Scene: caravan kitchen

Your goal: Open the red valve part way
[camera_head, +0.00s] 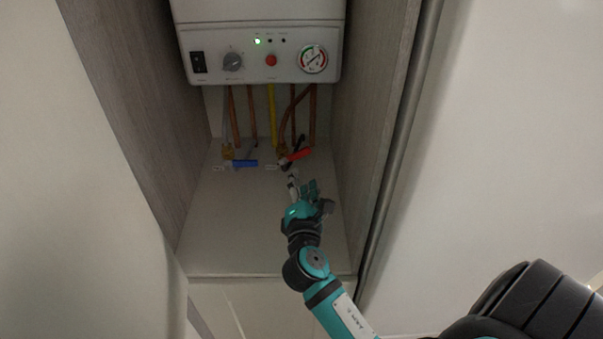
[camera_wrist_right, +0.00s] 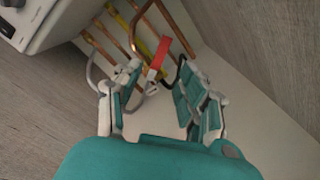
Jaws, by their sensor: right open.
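The red valve handle (camera_head: 297,156) sits on a brass fitting at the foot of a copper pipe, below the boiler. In the head view it points to the right and slightly up. In the right wrist view the red handle (camera_wrist_right: 159,57) shows just beyond and between the fingers. My right gripper (camera_head: 303,190) is in front of the valve; in the wrist view the gripper (camera_wrist_right: 155,95) is open, with one finger on each side of the handle's line. I cannot tell whether a finger touches the handle. My left gripper is not in view.
A blue valve handle (camera_head: 244,163) lies to the left of the red one. The white boiler (camera_head: 262,50) with knob and gauge hangs above. Copper and yellow pipes (camera_head: 272,112) run behind. Wood-grain cabinet walls (camera_head: 368,110) close in both sides; the shelf (camera_head: 225,225) is clear at front left.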

